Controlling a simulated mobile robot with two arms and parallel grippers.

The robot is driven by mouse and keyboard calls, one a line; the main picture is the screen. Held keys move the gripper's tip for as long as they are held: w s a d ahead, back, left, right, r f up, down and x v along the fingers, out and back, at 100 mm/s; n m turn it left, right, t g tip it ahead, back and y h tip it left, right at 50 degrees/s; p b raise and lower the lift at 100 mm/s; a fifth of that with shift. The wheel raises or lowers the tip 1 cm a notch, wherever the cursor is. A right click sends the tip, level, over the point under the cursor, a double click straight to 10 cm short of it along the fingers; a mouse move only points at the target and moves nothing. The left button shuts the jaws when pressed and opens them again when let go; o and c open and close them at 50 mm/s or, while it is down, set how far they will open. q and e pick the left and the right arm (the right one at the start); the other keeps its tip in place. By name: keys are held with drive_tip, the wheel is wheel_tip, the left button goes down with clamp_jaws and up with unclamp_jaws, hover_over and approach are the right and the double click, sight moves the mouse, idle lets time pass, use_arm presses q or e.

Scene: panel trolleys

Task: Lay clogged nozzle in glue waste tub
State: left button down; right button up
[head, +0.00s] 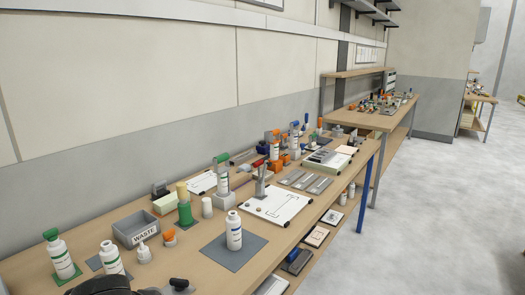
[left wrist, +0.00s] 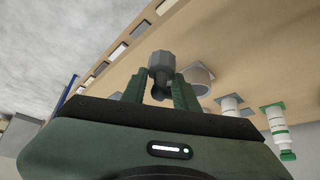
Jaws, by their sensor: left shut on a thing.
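The clogged nozzle (left wrist: 161,63) is a small part with a grey faceted head and a dark stem. In the left wrist view, the green fingers of my left gripper (left wrist: 160,92) are shut on it, with the head sticking out past the fingertips. The glue waste tub (head: 129,231) is a grey open box labelled WASTE on the left part of the bench in the head view. Its inside is only partly visible. Dark shapes at the bottom edge of the head view are cut off, and I cannot tell the gripper from them. My right gripper is not in view.
A green-capped bottle (head: 61,258) and a white bottle (head: 111,257) stand left of the tub. Another bottle (head: 233,231) stands on a grey mat (head: 245,251).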

use_arm(q)
drive_tip(key=shift+r+p, duration=1.5)
